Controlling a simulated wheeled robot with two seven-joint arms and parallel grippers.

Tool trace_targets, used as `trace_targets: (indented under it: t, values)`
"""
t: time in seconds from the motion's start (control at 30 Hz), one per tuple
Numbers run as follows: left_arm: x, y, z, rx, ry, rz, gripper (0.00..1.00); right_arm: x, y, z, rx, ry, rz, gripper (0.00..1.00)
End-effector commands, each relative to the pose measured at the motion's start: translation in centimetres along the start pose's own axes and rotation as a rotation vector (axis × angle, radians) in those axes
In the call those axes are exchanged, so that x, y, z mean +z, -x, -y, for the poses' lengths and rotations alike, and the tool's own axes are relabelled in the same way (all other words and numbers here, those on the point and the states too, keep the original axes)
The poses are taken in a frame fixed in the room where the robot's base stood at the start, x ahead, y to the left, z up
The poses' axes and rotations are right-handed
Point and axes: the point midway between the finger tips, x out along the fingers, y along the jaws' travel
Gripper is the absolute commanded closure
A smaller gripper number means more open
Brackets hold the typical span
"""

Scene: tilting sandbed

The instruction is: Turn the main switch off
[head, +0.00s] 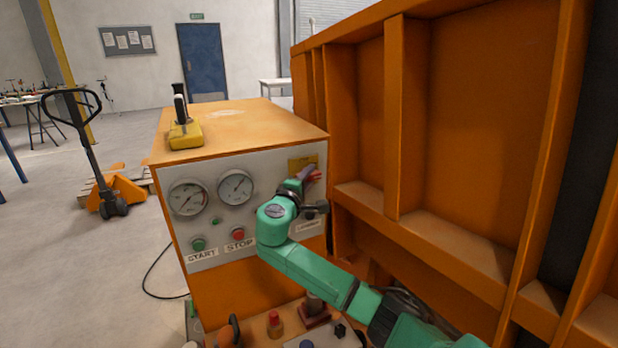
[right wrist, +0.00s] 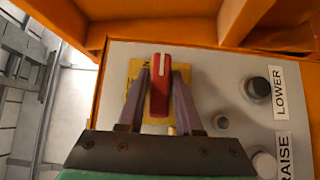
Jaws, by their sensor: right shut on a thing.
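The main switch has a red handle (right wrist: 159,85) with a white line on it. It sits on a yellow plate (right wrist: 134,72) on the grey control panel. The plate's lettering is mostly hidden. My right gripper (right wrist: 160,92) is shut on the red handle, one finger on each side. The white line runs up the picture in the right wrist view. My left gripper is not in view.
The panel carries two gauges (head: 187,198), a green START button (head: 198,244) and a red STOP button (head: 238,233). LOWER and RAISE buttons (right wrist: 257,87) are beside the switch. A tall orange frame (head: 403,120) stands close on the right.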

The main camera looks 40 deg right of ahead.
Motion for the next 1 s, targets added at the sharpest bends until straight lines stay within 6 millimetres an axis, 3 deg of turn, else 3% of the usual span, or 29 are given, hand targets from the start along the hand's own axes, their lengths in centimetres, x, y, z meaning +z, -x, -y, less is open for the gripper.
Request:
trace_targets:
  t: [0.27,0.47,1.0]
  values:
    - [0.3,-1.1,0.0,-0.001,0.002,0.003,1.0,0.0,0.0,0.4,0.038,0.041,0.001,1.0]
    - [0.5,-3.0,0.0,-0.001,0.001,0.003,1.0,0.1,0.0,0.8,0.118,0.122,0.002,1.0]
    - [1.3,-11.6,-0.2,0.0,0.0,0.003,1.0,0.1,0.0,1.2,0.468,0.473,0.003,1.0]
